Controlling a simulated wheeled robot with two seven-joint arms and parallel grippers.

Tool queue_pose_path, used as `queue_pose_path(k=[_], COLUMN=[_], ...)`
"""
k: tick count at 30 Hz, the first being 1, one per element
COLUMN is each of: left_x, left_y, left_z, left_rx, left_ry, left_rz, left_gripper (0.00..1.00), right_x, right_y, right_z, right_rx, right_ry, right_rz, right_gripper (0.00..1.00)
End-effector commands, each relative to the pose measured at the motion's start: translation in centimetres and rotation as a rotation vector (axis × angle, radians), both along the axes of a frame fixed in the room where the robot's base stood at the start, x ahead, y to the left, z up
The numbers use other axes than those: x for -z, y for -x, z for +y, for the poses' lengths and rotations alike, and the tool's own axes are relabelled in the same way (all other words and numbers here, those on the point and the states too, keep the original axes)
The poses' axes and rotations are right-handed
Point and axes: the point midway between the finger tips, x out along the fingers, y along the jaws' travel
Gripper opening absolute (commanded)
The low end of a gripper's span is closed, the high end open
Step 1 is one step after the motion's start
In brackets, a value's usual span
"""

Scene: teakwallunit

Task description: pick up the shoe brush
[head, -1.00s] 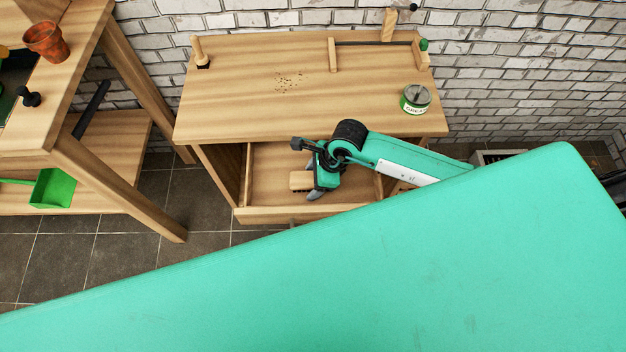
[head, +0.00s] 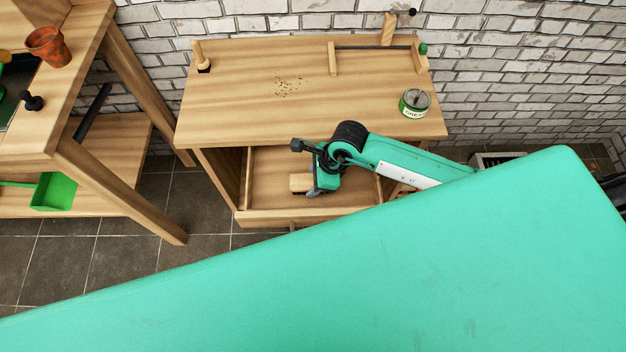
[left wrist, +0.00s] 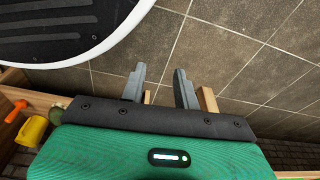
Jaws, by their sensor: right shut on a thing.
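The shoe brush (head: 298,182) shows as a small light wooden block inside the open drawer (head: 264,184) of the wooden bench. My right gripper (head: 312,190) reaches down into the drawer and is shut on the brush.
The bench top (head: 240,110) above the drawer holds a green grease tin (head: 415,104), a small upright brush (head: 202,58) and scattered crumbs. A second wooden bench (head: 112,170) stands at left with a green dustpan (head: 54,191). My green arm covers the lower right.

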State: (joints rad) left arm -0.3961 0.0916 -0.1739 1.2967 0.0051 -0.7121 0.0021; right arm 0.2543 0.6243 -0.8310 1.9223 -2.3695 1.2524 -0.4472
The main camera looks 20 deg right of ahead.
Motion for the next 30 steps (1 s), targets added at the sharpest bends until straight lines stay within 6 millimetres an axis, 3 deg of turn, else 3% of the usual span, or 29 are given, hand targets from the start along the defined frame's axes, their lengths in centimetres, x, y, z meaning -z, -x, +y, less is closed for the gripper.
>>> queue_pose_path(k=[5,10,18,24,30], left_x=[0.2,0.2,-0.3,-0.7,-0.8], left_y=[0.5,1.2,0.9,0.3,0.0], left_z=[0.0,0.0,-0.2,-0.3,-0.3], left_rx=[0.000,-0.001,0.000,-0.001,-0.001], left_ry=[0.000,-0.001,0.002,0.003,0.003], left_rz=[0.007,0.021,0.017,0.011,0.009], left_gripper=[0.31,0.31,0.31,0.31,0.31], right_x=[-3.9,-9.2,-16.2,-18.8,-19.5], right_y=[-0.2,-0.2,-0.2,-0.1,-0.1], right_z=[0.0,0.0,0.0,0.0,0.0], right_rx=[-0.002,-0.003,-0.002,-0.001,-0.001], right_ry=[-0.002,-0.001,-0.001,0.000,0.001], right_rz=[-0.009,-0.011,-0.009,-0.004,-0.003], right_gripper=[0.18,0.18,0.18,0.18,0.18])
